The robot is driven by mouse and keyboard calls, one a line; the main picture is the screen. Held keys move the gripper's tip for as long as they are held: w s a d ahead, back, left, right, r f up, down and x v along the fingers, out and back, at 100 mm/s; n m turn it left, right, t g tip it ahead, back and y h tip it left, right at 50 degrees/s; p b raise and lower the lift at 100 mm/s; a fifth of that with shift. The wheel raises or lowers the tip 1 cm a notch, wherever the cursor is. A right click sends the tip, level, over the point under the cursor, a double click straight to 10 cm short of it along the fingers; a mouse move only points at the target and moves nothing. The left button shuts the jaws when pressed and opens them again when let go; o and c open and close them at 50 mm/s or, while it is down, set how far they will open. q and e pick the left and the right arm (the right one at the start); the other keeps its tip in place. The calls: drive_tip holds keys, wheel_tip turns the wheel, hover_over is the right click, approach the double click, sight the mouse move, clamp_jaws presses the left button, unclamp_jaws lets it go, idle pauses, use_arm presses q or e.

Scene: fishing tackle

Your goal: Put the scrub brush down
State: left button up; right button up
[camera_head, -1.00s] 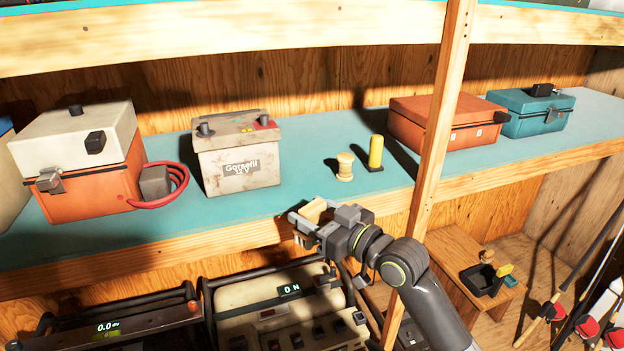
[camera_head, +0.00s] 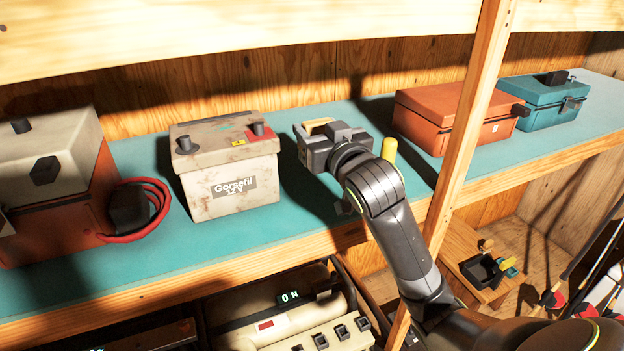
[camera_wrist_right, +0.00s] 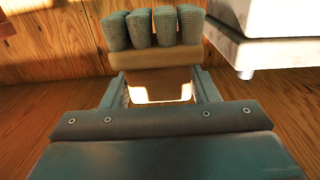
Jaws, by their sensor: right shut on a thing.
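My right gripper (camera_head: 316,135) is shut on the scrub brush (camera_head: 318,125), of which only a pale wooden strip shows in the head view. In the right wrist view the scrub brush (camera_wrist_right: 155,54) has a tan wooden body held between the fingers and a row of grey-green bristle tufts beyond it. The gripper is over the teal shelf (camera_head: 262,245), between the battery and the orange box. I cannot tell whether the brush touches the shelf. My left gripper is not in view.
The battery (camera_head: 228,170) stands left of the gripper, and an orange box (camera_head: 455,118) stands right. A yellow cylinder (camera_head: 389,150) is close by the wrist. A wooden post (camera_head: 474,125) rises beside my right arm. Some teal surface is bare between battery and gripper.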

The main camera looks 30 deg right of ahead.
drive_tip(key=f, duration=0.2)
drive_tip(key=s+f, duration=0.1)
drive_tip(key=f, duration=0.1)
drive_tip(key=shift+s+f, duration=0.1)
drive_tip(key=shift+f, duration=0.35)
drive_tip(key=f, duration=0.4)
drive_tip(key=shift+w+p, duration=0.2)
drive_tip(key=shift+p, duration=0.15)
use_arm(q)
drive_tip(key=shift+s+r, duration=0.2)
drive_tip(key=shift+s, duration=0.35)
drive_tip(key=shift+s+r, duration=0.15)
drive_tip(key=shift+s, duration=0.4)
use_arm(e)
drive_tip(key=o, duration=0.6)
drive_tip(key=shift+f, duration=0.1)
drive_tip(key=o, duration=0.5)
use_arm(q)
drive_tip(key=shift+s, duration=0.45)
